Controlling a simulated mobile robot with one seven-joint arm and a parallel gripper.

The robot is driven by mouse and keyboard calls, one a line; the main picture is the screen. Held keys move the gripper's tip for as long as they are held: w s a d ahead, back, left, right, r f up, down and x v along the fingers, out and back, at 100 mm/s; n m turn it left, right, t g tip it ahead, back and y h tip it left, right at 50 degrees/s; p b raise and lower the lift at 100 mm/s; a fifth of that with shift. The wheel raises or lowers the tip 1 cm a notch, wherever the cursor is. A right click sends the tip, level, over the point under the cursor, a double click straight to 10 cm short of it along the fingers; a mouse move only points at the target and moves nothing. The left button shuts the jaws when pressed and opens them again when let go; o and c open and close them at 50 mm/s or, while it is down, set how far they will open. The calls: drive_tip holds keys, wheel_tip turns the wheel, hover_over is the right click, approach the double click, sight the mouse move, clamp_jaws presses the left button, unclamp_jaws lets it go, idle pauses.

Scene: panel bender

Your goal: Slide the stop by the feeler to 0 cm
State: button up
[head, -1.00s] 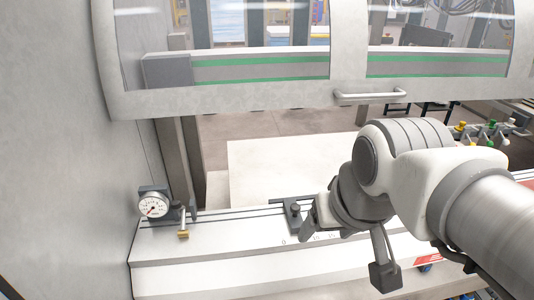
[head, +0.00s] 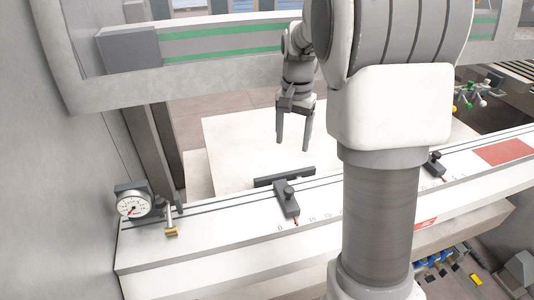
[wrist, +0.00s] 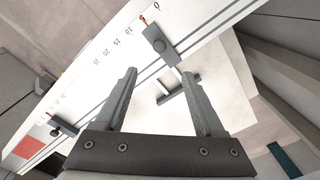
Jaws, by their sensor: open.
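The stop by the feeler (head: 287,201) is a dark block with a round knob and a long dark bar at its back, on the white scale rail. Its red pointer is close to the 5 mark, one mark from 0, clearest in the wrist view (wrist: 158,43). The feeler (head: 169,222), a brass-tipped rod beside a dial gauge (head: 133,204), stands at the rail's left end. My gripper (head: 293,146) is open and empty, fingers down, behind and above the stop, apart from it. In the wrist view my gripper (wrist: 160,75) has the stop beyond its fingertips.
A second stop (head: 433,166) sits farther right on the rail near a red patch (head: 503,151). A white sheet (head: 235,140) lies behind the rail. The machine's beam with green stripes (head: 220,48) crosses above. My arm covers part of the rail at centre right.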

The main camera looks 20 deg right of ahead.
sight(289, 189)
drive_tip(key=f, duration=1.2)
drive_tip(key=f+p, duration=0.1)
drive_tip(key=f, duration=0.5)
drive_tip(key=shift+w+d+f, duration=0.15)
drive_tip(key=shift+w+d, duration=0.05)
drive_tip(key=shift+w, duration=0.15)
clamp_jaws()
idle(0.6)
